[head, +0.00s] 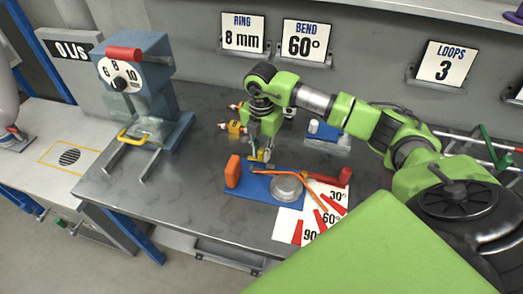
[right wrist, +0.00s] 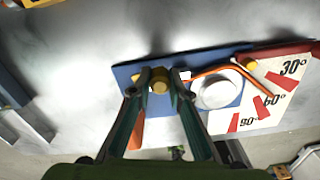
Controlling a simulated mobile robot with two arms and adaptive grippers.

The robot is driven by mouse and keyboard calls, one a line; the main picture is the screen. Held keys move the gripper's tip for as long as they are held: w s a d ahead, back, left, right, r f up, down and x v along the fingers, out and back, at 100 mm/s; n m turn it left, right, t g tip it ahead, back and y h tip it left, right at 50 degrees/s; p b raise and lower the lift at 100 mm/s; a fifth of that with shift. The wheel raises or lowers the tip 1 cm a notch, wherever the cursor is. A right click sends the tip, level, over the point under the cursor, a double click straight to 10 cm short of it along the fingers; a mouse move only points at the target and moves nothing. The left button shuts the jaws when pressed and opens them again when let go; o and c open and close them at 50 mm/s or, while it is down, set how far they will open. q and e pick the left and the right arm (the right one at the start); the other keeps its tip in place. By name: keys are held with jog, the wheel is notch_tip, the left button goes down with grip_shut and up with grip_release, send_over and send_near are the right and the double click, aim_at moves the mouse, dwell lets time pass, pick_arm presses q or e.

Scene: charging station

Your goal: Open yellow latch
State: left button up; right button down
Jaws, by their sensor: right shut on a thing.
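The yellow latch (head: 267,155) is on a blue bending plate (head: 237,190), at the near end of an orange rod. In the right wrist view the latch (right wrist: 160,82) shows as a round yellow knob between my fingertips. My right gripper (head: 259,157) reaches down over the plate and is shut on the yellow latch; it also shows in the right wrist view (right wrist: 159,76). The fingers partly hide the latch. My left gripper is not in view.
An orange block (head: 233,171) stands at the plate's left, beside the gripper. A grey round post (head: 286,188), the orange rod (head: 312,184) and an angle chart (head: 291,228) lie right. A blue-grey machine (head: 140,85) stands left. The table between is clear.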

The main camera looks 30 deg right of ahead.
aim_at(262, 150)
jog(key=shift+m, duration=0.3)
jog(key=c, duration=1.9)
grip_release()
jog(key=shift+r, duration=0.1)
notch_tip(262, 150, up, 12)
